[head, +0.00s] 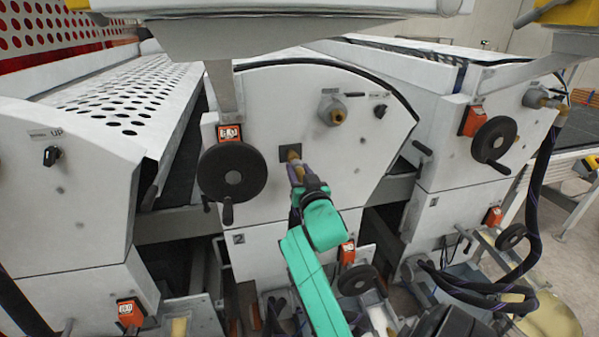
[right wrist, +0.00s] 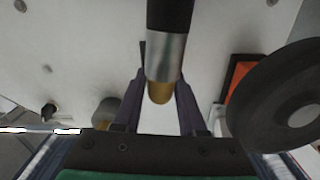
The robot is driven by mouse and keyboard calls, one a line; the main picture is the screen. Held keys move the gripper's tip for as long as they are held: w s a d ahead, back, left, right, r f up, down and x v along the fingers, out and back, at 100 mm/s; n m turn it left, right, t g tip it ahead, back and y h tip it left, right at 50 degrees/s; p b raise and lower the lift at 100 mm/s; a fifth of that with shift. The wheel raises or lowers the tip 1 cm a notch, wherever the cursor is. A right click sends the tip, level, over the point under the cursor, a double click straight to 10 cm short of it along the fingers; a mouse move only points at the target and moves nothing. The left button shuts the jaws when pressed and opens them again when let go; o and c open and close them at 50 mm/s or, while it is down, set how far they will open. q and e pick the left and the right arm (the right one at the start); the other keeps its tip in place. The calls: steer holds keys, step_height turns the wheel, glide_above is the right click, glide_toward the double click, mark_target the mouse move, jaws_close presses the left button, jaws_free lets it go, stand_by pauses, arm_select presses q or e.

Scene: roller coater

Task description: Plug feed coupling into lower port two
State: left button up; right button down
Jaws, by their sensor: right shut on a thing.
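My right gripper (head: 295,170) reaches up to the white end panel of the middle unit, which bears a label 2 (head: 239,238). Its purple fingers (right wrist: 158,108) are shut on the feed coupling (right wrist: 164,58), which has a black end, a silver collar and a brass tip. The brass also shows in the head view (head: 293,157), in front of a dark square (head: 284,151) on the panel. I cannot tell whether the tip touches or enters anything, as coupling and fingers cover that spot. My left gripper is not in view.
A grey fitting with a brass end (head: 333,112) sits above right of my right gripper. A black handwheel (head: 232,172) stands close to its left and shows large in the right wrist view (right wrist: 285,105). Black hoses (head: 531,205) hang at the right unit.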

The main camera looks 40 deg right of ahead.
steer(key=shift+x, duration=1)
steer(key=shift+c, duration=2)
jaws_free()
